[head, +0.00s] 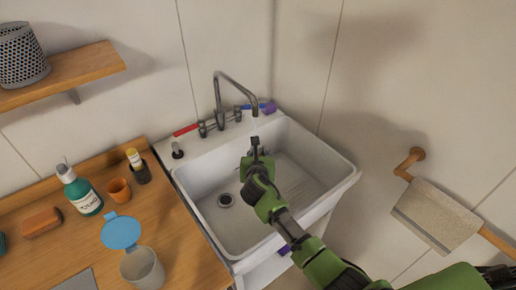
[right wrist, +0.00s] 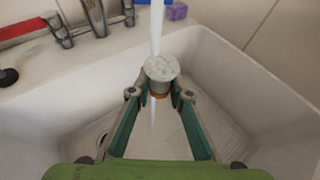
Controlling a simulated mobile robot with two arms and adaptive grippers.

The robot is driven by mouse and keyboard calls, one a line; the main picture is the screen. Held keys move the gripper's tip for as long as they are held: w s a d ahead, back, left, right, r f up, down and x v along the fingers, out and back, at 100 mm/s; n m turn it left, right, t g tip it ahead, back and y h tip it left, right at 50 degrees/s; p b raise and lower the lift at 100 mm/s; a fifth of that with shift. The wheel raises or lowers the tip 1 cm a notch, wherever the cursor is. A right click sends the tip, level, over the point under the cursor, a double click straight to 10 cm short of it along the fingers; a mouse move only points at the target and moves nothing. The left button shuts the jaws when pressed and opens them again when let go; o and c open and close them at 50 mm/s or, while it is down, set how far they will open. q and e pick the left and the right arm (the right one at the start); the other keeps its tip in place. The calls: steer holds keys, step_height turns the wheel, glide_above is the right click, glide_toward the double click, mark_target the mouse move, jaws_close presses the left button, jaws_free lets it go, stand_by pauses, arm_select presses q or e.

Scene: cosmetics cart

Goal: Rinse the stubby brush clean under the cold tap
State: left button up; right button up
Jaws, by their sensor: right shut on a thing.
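My right gripper (head: 256,150) is over the white sink basin, below the spout (head: 238,82). In the right wrist view its fingers (right wrist: 159,94) are shut on the stubby brush (right wrist: 161,68), whose pale, speckled round head faces the camera with an orange-brown band under it. A stream of water (right wrist: 157,28) comes down onto or right by the brush head, and a thin stream shows below it. The cold tap's blue lever (head: 246,106) points right and the red lever (head: 186,130) points left. My left gripper is out of view.
The sink (head: 222,242) has a drain (head: 225,200) at its left. A purple item (head: 267,107) lies on the back rim.

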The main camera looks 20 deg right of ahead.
mark_target(260, 154)
steer(key=shift+s+a+r+p, duration=0.15)
steer(key=shift+s+p, duration=1)
steer(key=shift+s, duration=0.35)
steer(key=shift+s+a+p, duration=0.15)
steer(key=shift+s+p, duration=0.5)
steer(key=shift+s, duration=0.65)
steer(key=shift+s+a+p, duration=0.1)
steer(key=shift+s+p, duration=0.55)
steer(key=shift+s, duration=0.6)
steer(key=s+r+p, duration=0.2)
steer(key=s+r, duration=0.1)
steer(key=s, duration=0.2)
steer(key=shift+a+r, duration=0.25)
steer(key=shift+r, duration=0.15)
